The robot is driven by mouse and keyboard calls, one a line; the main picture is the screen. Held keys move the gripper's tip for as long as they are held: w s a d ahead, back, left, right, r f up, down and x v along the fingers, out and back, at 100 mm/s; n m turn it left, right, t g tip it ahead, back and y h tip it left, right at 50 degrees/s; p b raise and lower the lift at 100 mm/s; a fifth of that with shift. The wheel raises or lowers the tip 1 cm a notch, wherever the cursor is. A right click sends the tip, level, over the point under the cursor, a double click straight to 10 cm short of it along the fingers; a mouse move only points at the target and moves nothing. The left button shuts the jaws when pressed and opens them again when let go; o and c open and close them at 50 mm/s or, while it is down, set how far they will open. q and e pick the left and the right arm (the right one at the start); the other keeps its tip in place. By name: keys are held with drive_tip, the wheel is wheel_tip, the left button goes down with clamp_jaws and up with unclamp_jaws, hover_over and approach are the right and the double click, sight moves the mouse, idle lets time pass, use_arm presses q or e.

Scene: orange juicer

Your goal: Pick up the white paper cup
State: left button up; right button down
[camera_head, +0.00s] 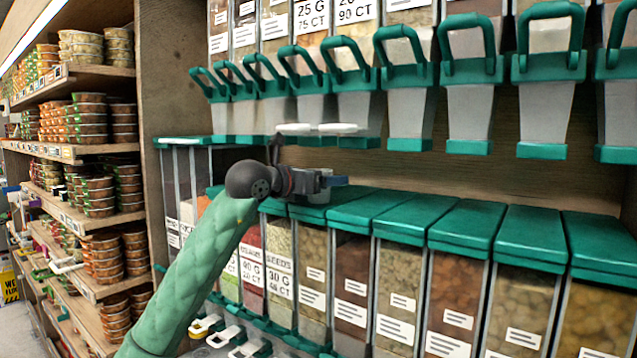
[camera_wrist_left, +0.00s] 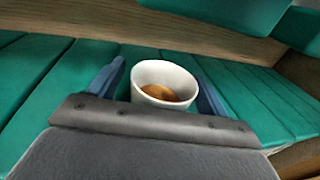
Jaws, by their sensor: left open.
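The white paper cup (camera_wrist_left: 164,84) shows in the left wrist view, upright on or just above the green lids, with a brown inside. My left gripper (camera_wrist_left: 160,76) is open, with one blue-grey finger on each side of the cup. I cannot tell whether the fingers touch it. In the head view my left gripper (camera_head: 328,181) is over the row of green lids, at the end of my green-sleeved arm. The cup is not clearly made out there, being largely hidden by the gripper. My right gripper is not in view.
Clear bins with green lids (camera_head: 470,228) form a row below the gripper. Dispensers with green handles (camera_head: 408,90) hang above, leaving a gap before the wooden back panel (camera_head: 480,170). Shelves of stacked tubs (camera_head: 90,120) stand at the left.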

use_arm(q)
drive_tip(key=shift+w+d, duration=0.2)
drive_tip(key=shift+d, duration=0.05)
drive_tip(key=shift+f, duration=0.1)
drive_tip(key=c, duration=1.1)
drive_tip(key=shift+c, duration=0.2)
